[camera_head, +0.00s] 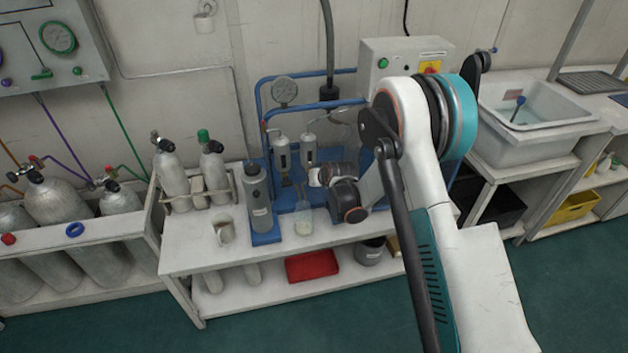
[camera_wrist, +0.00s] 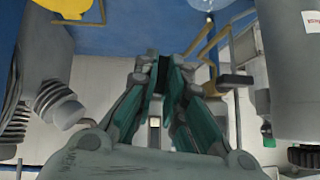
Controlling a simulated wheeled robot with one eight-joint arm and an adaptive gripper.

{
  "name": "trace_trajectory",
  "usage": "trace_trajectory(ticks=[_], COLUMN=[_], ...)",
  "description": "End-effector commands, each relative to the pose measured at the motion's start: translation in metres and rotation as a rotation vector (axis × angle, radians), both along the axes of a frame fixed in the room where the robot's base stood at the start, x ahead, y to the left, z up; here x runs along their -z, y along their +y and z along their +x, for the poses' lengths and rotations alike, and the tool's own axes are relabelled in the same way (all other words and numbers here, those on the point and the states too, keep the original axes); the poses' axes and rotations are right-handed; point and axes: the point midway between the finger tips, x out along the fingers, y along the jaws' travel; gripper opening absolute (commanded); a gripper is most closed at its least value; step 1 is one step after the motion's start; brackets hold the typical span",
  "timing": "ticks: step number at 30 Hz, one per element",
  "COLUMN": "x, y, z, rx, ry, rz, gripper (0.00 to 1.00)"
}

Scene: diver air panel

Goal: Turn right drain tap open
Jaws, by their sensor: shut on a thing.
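In the wrist view my gripper (camera_wrist: 165,64) has its fingers close together at the picture's centre. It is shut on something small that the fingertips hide. I cannot make out the right drain tap itself. A brass-coloured bent pipe (camera_wrist: 206,38) runs just behind and right of the fingertips. In the head view the right filter canister (camera_head: 308,149) and left filter canister (camera_head: 281,152) stand upright on the blue compressor frame. My wrist is just below and right of them, and my arm covers much of the compressor.
A grey cylinder (camera_head: 258,198) stands left of the filters. A clear jar (camera_head: 304,220) and a white mug (camera_head: 223,231) are on the bench (camera_head: 190,250). In the wrist view, a large grey cylinder (camera_wrist: 289,75) is close on the right and a ribbed grey part (camera_wrist: 55,105) on the left.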

Motion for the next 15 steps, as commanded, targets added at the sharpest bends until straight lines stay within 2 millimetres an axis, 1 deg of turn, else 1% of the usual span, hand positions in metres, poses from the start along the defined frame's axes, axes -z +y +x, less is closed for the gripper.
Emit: trace_trajectory(ticks=[7,8,9,10,11,15], x=[0.0004,0.0004,0.0005,0.0005,0.0005,0.0004], y=[-0.0004,-0.0004,-0.0004,-0.0004,-0.0003,-0.0002], z=[-0.0001,-0.0001,0.0,0.0,-0.0001,0.0], rx=[0.0,0.0,0.001,0.001,0.001,0.001], ry=[0.001,0.001,0.001,0.001,0.001,0.001], rz=[0.0,0.0,0.0,0.0,0.0,0.0], gripper=[0.0,0.12,0.22,0.28,0.3,0.3])
